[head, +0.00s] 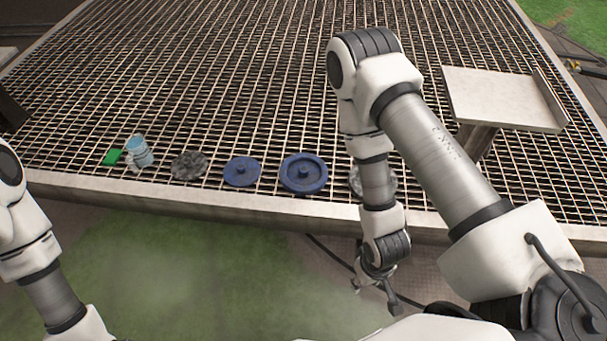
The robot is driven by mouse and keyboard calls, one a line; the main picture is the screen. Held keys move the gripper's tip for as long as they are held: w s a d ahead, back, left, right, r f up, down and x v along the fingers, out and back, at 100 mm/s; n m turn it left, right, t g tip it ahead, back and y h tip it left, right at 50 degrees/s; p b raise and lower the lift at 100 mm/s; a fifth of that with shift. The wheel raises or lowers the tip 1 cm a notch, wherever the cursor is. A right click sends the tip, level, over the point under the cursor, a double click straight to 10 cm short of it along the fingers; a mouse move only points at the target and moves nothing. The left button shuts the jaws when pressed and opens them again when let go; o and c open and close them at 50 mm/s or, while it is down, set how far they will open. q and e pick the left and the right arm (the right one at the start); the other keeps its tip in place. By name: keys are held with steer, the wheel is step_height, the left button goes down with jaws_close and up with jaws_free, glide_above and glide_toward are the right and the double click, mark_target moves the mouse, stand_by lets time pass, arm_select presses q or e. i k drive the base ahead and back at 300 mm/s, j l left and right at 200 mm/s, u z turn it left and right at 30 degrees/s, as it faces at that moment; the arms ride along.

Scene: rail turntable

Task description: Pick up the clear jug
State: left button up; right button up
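A small pale blue, see-through jug (141,156) stands near the front edge of the metal grating, left of centre. My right gripper (375,286) hangs in front of the grating's front edge, well to the right of the jug. Its fingers are spread and nothing shows between them.
On the grating (230,90), a green square (113,156) lies left of the jug. Right of it are a grey disc (189,165), a blue disc (241,171) and a larger blue wheel (303,174). A pale raised shelf (500,98) stands at right.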

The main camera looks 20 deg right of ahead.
mark_target(138, 149)
steer(key=i+j+z, duration=0.1)
steer(key=i+j, duration=0.2)
steer(key=i, duration=0.3)
steer(key=i+j+z, duration=0.15)
steer(key=i+j, duration=0.25)
steer(key=i, duration=0.2)
steer(key=i+j+z, duration=0.1)
steer(key=i+j, duration=0.3)
steer(key=i, duration=0.15)
